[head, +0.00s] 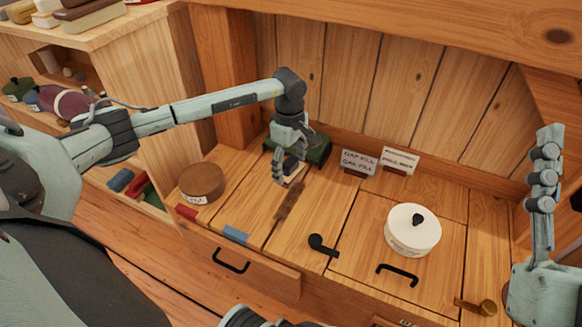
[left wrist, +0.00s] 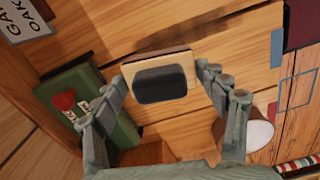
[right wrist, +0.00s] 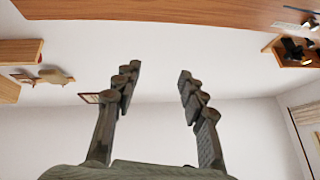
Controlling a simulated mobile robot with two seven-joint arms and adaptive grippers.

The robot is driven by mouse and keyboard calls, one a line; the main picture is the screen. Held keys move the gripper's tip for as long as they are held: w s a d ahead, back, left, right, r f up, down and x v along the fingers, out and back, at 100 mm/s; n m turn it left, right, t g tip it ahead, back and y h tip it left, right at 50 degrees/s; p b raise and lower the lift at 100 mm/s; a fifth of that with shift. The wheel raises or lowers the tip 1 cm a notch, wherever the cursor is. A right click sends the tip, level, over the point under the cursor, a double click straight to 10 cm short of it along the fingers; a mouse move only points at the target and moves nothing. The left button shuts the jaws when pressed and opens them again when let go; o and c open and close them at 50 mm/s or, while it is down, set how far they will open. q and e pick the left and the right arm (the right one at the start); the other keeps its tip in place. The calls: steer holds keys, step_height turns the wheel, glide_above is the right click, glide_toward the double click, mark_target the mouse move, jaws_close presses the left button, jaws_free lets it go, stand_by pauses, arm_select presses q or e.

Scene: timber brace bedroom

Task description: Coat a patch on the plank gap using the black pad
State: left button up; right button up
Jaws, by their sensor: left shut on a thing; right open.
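My left gripper (head: 284,172) is shut on the black pad (head: 291,166), a dark block on a pale flat base. In the left wrist view the pad (left wrist: 160,84) sits between the two fingers (left wrist: 166,82). A dark brown patch (head: 289,200) runs along the plank gap in the worktop, just in front of the pad. It also shows beyond the pad in the left wrist view (left wrist: 187,32). Whether the pad touches the wood, I cannot tell. My right gripper (head: 545,165) is raised at the far right, open and empty in the right wrist view (right wrist: 157,88).
A green box (head: 316,150) stands behind the left gripper. A round brown tub (head: 202,183) is left; a white lidded pot (head: 412,229) is right. Two label cards (head: 359,161) stand at the back. A black handled tool (head: 322,244) lies near the front.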

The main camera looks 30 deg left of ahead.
mark_target(290, 161)
arm_select(q)
steer(key=shift+r+p, duration=0.3)
steer(key=shift+r, duration=0.8)
steer(key=shift+r+p, duration=0.55)
steer(key=shift+p, duration=0.05)
steer(key=shift+r, duration=0.1)
arm_select(e)
step_height(290, 161, down, 6)
steer(key=w+g+h, duration=0.1)
steer(key=g, duration=0.3)
steer(key=shift+w+a, duration=0.15)
steer(key=shift+w, duration=0.2)
steer(key=shift+r, duration=0.1)
